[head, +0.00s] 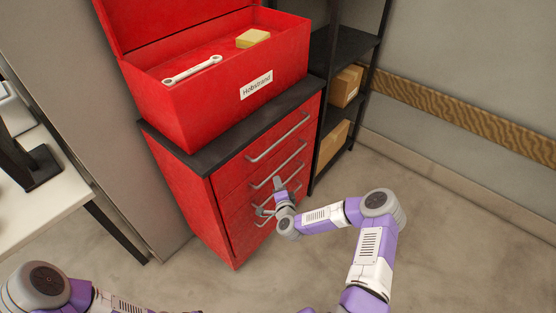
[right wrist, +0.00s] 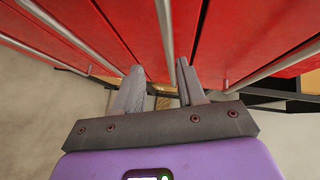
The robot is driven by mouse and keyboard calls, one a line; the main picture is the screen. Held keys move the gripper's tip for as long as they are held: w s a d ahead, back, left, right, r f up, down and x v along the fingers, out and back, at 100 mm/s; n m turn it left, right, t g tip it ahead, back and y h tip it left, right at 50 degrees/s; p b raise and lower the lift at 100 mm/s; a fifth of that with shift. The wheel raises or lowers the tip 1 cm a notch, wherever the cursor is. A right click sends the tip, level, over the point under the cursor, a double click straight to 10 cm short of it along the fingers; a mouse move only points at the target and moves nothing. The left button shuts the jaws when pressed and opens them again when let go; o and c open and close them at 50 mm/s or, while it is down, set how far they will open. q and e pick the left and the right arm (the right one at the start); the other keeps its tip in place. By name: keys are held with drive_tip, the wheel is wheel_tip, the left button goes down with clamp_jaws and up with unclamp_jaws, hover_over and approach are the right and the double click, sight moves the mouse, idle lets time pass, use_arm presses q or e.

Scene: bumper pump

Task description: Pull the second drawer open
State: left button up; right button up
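The red cabinet (head: 190,195) has a stack of drawers with long silver bar handles, and all look shut. The second handle from the top (head: 270,172) runs just above my right gripper. My right gripper (head: 271,197) is at the lower handles, with its fingers apart. In the right wrist view, the fingers (right wrist: 160,88) are open on either side of one bar handle (right wrist: 166,38), not closed on it. I cannot tell for sure which drawer this handle belongs to; it looks lower than the second from the top. My left gripper is out of view.
An open red toolbox (head: 190,110) with a wrench (head: 192,70) and a yellow block (head: 252,38) stands on the cabinet's dark top. A black shelf (head: 345,50) with cardboard boxes stands behind right. A white table (head: 60,195) is at left. Floor in front is clear.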

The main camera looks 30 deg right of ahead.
drive_tip(key=w+d+m+h+b, duration=0.1)
drive_tip(key=w+d, duration=0.5)
drive_tip(key=w, duration=0.1)
drive_tip(key=shift+w+d+m+h+b, duration=0.2)
drive_tip(key=shift+d+m+h+b, duration=0.1)
drive_tip(key=shift+m+h+b, duration=0.1)
drive_tip(key=shift+c, duration=0.3)
clamp_jaws()
